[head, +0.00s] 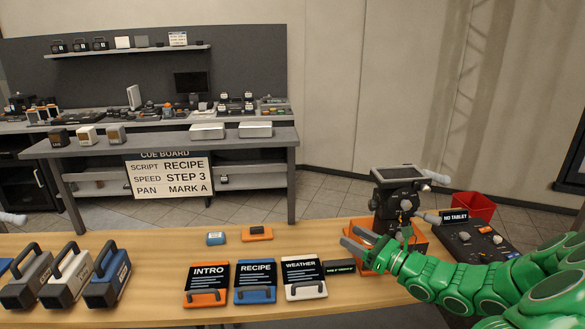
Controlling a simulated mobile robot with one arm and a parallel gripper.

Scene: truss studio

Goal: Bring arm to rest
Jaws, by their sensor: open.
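My green arm reaches in from the right of the head view over the wooden table (140,258). My gripper (348,238) points left, its two grey fingers apart with nothing seen between them. It is in front of an orange base (418,241) that carries a dark device with a flat top panel (398,176). The arm hides part of that base and part of the table's right side. Whether the gripper touches the base cannot be told.
INTRO (208,283), RECIPE (256,280) and WEATHER (304,277) cards lie left of my gripper. Handled boxes (108,275) stand further left. A control panel (475,240) and red bin (472,206) are at right. A cue board (168,177) hangs behind. The table's back left is clear.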

